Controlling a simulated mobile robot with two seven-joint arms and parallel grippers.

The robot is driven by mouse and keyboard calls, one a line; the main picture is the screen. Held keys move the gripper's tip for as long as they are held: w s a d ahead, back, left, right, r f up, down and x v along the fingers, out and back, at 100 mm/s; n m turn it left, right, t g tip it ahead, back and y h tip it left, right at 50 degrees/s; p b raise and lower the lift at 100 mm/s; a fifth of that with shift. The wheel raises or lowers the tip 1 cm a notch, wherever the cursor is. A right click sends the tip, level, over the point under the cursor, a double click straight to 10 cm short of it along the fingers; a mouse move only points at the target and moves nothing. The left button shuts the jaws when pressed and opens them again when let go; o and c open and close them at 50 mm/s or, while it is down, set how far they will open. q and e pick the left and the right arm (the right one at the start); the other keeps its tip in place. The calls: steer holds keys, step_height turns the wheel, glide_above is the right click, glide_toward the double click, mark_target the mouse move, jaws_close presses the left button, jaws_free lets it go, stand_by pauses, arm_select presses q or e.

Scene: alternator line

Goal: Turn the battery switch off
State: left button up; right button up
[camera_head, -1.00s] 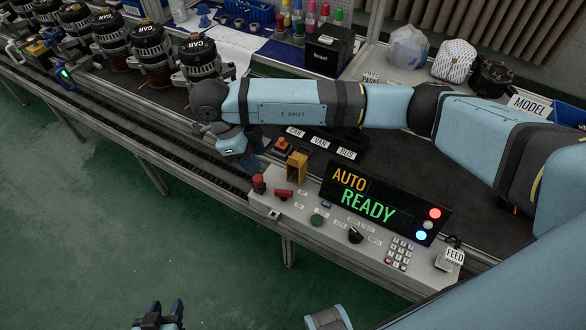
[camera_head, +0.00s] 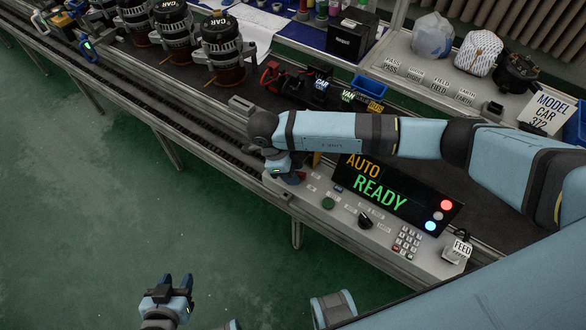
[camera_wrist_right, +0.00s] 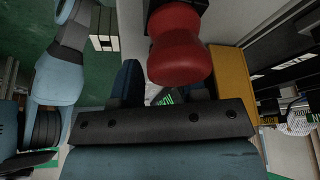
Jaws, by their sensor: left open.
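A red knob (camera_wrist_right: 180,45) on a dark base fills the upper middle of the right wrist view. Its label is not readable, so I cannot tell whether it is the battery switch. My right gripper (camera_wrist_right: 160,88) has its fingers apart; the knob hides part of one finger, and no grip on it shows. In the head view my right gripper (camera_head: 284,172) is low over the left end of the control panel (camera_head: 345,215) and covers the controls there. My left gripper (camera_head: 176,283) is open and empty over the green floor, away from the panel.
A yellow block (camera_wrist_right: 232,95) stands close to the red knob. The display (camera_head: 385,190) reads AUTO READY. Several alternators (camera_head: 225,45) stand behind the conveyor rail.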

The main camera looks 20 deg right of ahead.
steer(key=shift+c, duration=0.2)
jaws_close()
